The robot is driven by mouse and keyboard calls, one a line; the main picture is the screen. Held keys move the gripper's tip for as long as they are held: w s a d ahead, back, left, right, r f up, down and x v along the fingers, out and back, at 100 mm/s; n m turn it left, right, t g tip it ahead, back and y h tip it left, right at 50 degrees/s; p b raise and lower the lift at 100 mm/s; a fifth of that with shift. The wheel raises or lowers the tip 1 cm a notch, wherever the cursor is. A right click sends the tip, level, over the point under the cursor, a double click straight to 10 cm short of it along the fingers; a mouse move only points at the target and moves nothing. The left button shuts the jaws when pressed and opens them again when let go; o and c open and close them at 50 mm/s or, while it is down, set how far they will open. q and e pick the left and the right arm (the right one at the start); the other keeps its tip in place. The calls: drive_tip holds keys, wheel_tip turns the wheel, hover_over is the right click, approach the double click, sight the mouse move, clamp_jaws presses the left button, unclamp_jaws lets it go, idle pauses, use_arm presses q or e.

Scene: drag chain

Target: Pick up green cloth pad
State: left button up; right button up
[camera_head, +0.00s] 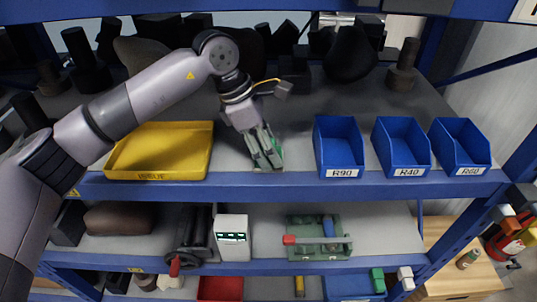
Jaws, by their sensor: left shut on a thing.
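My left gripper (267,160) points down at the upper shelf, between the yellow tray and the blue bin marked R90. Its fingers are shut on the green cloth pad (279,151). Only a small green part of the pad shows beside the fingertips, close to the shelf's front edge; the fingers hide the rest. I cannot tell whether the pad still touches the shelf. My right gripper is not in view.
The yellow tray (160,150) stands left of the gripper. Blue bins marked R90 (340,147), R40 (403,148) and R60 (460,147) stand to the right. Dark parts line the back. The upper shelf (290,187) has a blue front edge.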

sight(274, 145)
use_arm(q)
drive_tip(key=shift+r, duration=0.1)
drive_tip(key=shift+r+b, duration=0.35)
drive_tip(key=shift+b, duration=0.1)
wheel_tip(274, 145, up, 3)
drive_tip(key=shift+f+b, duration=0.2)
drive_tip(key=shift+b, duration=0.75)
drive_tip(key=s+b, duration=0.6)
drive_tip(key=s, duration=1.2)
